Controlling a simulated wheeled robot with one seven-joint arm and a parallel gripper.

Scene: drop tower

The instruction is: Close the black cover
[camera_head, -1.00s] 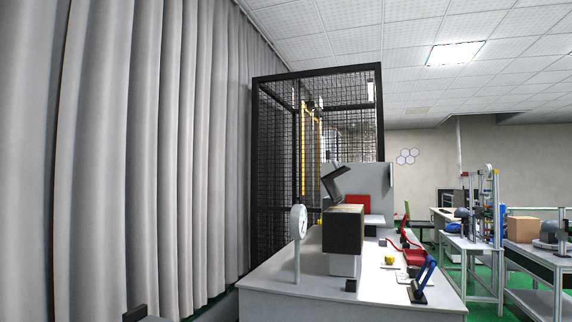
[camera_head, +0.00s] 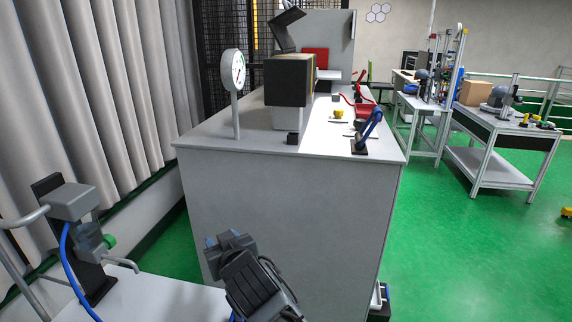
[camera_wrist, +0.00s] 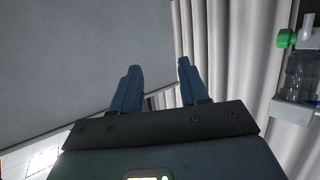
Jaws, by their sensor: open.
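A black cover (camera_head: 283,30), an angled flap, stands raised and tilted at the back of the grey bench (camera_head: 240,160) in the head view, partly hidden behind a black box with a tan top (camera_head: 289,82). What it is hinged to is hidden. My gripper (camera_head: 223,241) is in front of the bench, below its top and well apart from the cover. In the wrist view, the two blue fingers (camera_wrist: 157,78) are spread with nothing between them. The cover is not in the wrist view.
A round dial gauge (camera_head: 233,70) stands at the bench's left edge. A blue-handled clamp (camera_head: 366,132) and a yellow part (camera_head: 339,113) are at right. A white table with a bottle-like device (camera_head: 92,240) is at lower left.

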